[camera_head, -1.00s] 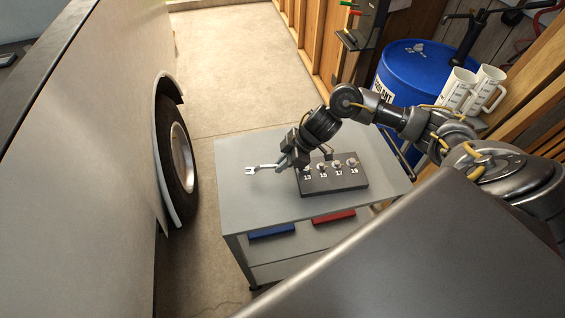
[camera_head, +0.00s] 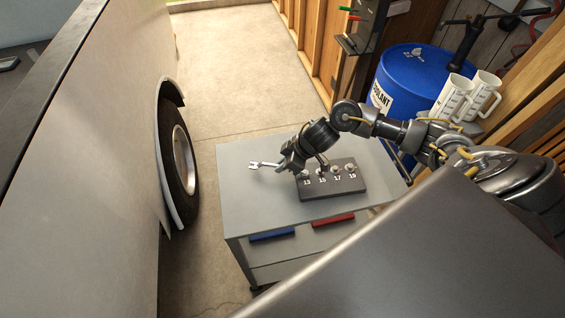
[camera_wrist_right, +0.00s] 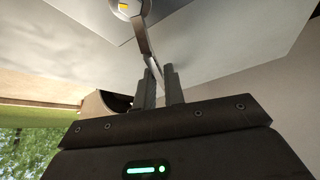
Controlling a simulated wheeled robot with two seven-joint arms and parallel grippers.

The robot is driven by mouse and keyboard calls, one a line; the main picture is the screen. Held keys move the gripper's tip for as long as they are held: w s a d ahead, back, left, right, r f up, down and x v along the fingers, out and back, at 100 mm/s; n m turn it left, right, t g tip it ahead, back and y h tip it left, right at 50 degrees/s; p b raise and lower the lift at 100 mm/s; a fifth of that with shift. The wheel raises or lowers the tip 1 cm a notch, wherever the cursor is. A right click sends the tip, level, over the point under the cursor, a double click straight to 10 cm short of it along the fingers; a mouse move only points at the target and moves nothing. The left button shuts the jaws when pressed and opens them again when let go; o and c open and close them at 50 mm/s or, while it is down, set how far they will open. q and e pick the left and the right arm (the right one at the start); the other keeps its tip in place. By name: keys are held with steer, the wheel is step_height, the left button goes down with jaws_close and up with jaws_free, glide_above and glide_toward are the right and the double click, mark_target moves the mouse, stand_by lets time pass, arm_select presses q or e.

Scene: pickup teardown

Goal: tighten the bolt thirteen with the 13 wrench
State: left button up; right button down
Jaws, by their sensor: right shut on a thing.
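The dark bolt block (camera_head: 345,186) lies on the grey cart, with a row of bolts labelled 13, 15, 17 and 19. Bolt thirteen (camera_head: 304,173) is the leftmost. My right gripper (camera_head: 284,165) is just left of bolt thirteen, shut on the silver wrench (camera_head: 258,165). The wrench's open-jaw end points left, over the cart top. In the right wrist view, the wrench (camera_wrist_right: 143,38) runs up from my fingers (camera_wrist_right: 160,88) to a round metal piece with a yellow centre at the top edge. I cannot tell whether the wrench sits around bolt thirteen. My left gripper is not in view.
The cart top (camera_head: 240,205) is otherwise clear, with blue and red drawer handles in front. A pickup's side and wheel (camera_head: 180,160) stand left. A blue coolant drum (camera_head: 415,75) and white jugs (camera_head: 455,97) stand behind my right arm.

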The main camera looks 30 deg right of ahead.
steer(key=shift+w+d+m+h+p, duration=0.1)
steer(key=shift+d+m+h+p, duration=0.2)
steer(key=shift+m+p, duration=0.4)
steer(key=shift+w+d+f+m+t+h, duration=0.2)
steer(key=shift+d+m+t+h, duration=0.1)
steer(key=shift+m, duration=0.1)
steer(key=shift+d+m+p, duration=0.1)
steer(key=shift+m+p, duration=0.2)
steer(key=shift+m, duration=0.1)
steer(key=shift+w+d+f+m+t+h, duration=0.1)
steer(key=shift+w+d+m+t+h, duration=0.15)
steer(key=shift+m, duration=0.2)
steer(key=shift+w+d+m+t+h, duration=0.1)
steer(key=shift+d+m+t+h, duration=0.05)
steer(key=shift+d+m+h, duration=0.25)
steer(key=shift+a, duration=0.1)
steer(key=shift+s+b, duration=0.1)
steer(key=shift+b, duration=0.45)
steer(key=shift+t, duration=0.3)
